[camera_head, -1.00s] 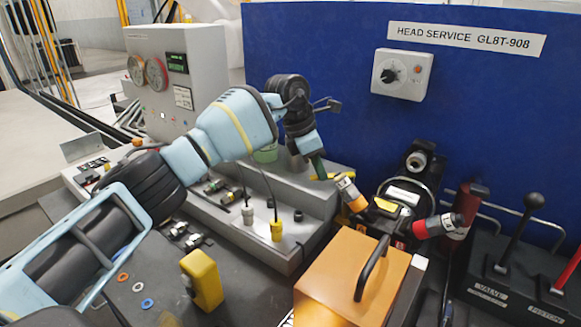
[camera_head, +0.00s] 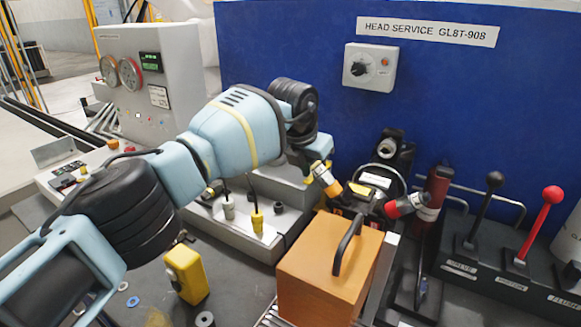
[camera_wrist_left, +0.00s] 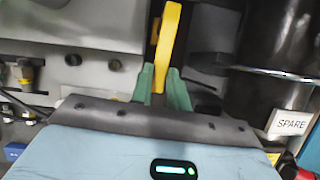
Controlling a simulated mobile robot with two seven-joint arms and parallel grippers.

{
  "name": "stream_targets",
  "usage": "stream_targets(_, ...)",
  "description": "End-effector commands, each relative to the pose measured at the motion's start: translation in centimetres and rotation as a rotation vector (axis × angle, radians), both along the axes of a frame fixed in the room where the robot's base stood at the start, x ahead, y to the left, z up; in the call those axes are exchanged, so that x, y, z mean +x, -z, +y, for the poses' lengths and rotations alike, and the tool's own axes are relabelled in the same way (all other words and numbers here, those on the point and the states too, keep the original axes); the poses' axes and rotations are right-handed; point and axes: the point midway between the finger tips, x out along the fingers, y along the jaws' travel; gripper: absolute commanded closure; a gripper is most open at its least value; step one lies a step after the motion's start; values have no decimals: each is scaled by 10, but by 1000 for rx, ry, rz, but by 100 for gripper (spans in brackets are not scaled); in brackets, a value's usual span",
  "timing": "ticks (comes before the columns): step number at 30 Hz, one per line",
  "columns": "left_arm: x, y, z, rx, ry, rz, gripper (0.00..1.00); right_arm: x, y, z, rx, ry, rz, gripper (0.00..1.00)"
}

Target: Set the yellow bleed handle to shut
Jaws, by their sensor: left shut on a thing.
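The yellow bleed handle (camera_wrist_left: 168,45) stands as a long upright bar in the left wrist view. The green fingers of my left gripper (camera_wrist_left: 160,80) sit on either side of its lower part and are shut on it. In the head view my left gripper (camera_head: 312,162) reaches down behind the orange-brown box, close to the yellow-collared connector. The fingers and the handle are mostly hidden there by my arm and wrist, so the handle's angle is hard to tell. My right gripper does not show.
An orange-brown box (camera_head: 320,275) with a black handle stands in front. Red and yellow-collared connectors (camera_head: 405,205) sit behind it. Black and red levers (camera_head: 540,225) are at right. A yellow block (camera_head: 187,273) stands at front left. The blue panel (camera_head: 270,45) closes the back.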

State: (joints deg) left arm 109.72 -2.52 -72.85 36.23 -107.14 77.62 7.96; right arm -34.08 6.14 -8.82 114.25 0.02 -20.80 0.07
Motion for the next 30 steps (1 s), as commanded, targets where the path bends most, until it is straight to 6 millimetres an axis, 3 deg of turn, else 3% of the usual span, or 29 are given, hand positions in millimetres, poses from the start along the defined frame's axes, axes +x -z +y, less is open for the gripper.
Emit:
stream_targets(7,-2,-2,-15,-1,-53,-3,100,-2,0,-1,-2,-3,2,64)
stream_targets(22,-2,-1,-18,-3,-66,-2,100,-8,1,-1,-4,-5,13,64)
stream_targets(23,-2,-1,-18,-2,-65,-2,80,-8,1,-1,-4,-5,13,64)
stream_targets(24,-2,-1,-18,-2,-65,-2,74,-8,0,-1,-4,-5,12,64)
stream_targets(27,-2,-1,-18,-2,-65,-1,61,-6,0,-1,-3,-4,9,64)
stream_targets(30,-2,-1,-18,-1,-64,-1,61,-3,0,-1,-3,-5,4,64)
